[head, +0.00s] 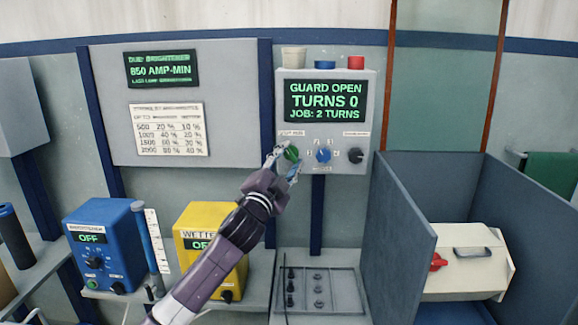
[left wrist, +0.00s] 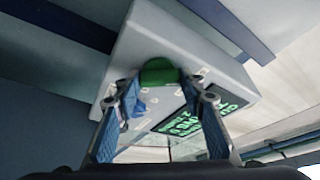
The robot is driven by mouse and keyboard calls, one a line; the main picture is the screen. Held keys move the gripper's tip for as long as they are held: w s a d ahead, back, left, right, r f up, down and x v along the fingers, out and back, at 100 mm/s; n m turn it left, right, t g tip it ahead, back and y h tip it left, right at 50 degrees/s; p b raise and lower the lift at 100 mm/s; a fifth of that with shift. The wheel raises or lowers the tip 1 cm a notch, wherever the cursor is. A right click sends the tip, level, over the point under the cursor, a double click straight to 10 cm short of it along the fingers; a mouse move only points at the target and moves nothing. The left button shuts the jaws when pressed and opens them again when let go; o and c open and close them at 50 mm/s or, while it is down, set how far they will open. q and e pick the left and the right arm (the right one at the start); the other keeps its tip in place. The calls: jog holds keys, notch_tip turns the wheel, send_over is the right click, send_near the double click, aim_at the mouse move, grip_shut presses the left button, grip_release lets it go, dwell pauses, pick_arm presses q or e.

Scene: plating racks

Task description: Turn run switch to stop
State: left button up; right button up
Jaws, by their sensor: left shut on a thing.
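The grey control box (head: 368,98) on the wall has a screen (head: 325,101) reading "GUARD OPEN, TURNS 0, JOB: 2 TURNS". Below the screen is a row of knobs: a green one (head: 291,153) at left, a blue one (head: 323,156) in the middle and a black one (head: 356,155) at right. My left gripper (head: 283,158) is at the green knob with its fingers closed on the knob's sides. In the left wrist view the green knob (left wrist: 159,72) sits between the blue-padded fingertips (left wrist: 162,86). The knob's label is partly hidden and unreadable. My right gripper is not in view.
A blue unit (head: 107,235) reading "OFF" and a yellow unit (head: 212,225) stand on shelves below. A grey tray (head: 345,277) with small dark parts lies under the control box. A grey-walled enclosure (head: 400,215) holds a white box at right.

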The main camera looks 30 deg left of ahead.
pick_arm(q)
jog(key=shift+f, duration=0.1)
dwell(0.4)
jog(key=o, duration=1.2)
jog(key=shift+c, duration=0.2)
jog(key=v, duration=1.2)
